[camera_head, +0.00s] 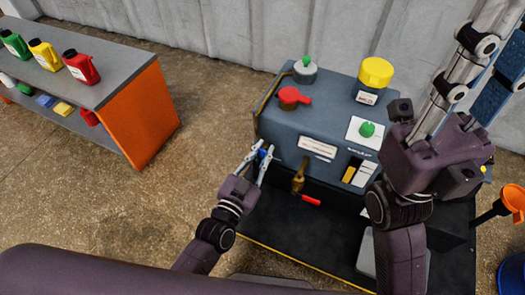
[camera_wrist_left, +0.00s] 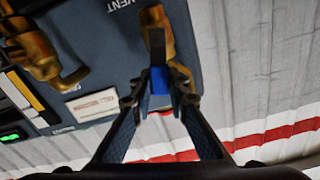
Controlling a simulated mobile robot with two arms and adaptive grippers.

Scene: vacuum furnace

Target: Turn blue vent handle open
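The blue vent handle (camera_head: 263,154) sits low on the left front of the grey-blue furnace unit (camera_head: 330,110). In the left wrist view the handle (camera_wrist_left: 172,77) shows below a brass valve (camera_wrist_left: 155,25). My left gripper (camera_head: 262,149) reaches the handle, with one finger on each side of it. The fingers (camera_wrist_left: 170,88) stand a little apart with blue between them. I cannot tell whether both pads press on it. My right gripper (camera_head: 482,75) is raised at the right, its silver fingers spread and empty.
A brass valve with a red handle (camera_head: 311,200) sits just right of my left gripper. A red knob (camera_head: 292,97) and a yellow cap (camera_head: 376,72) top the unit. An orange-sided bench (camera_head: 140,115) with bottles stands left. The floor between is clear.

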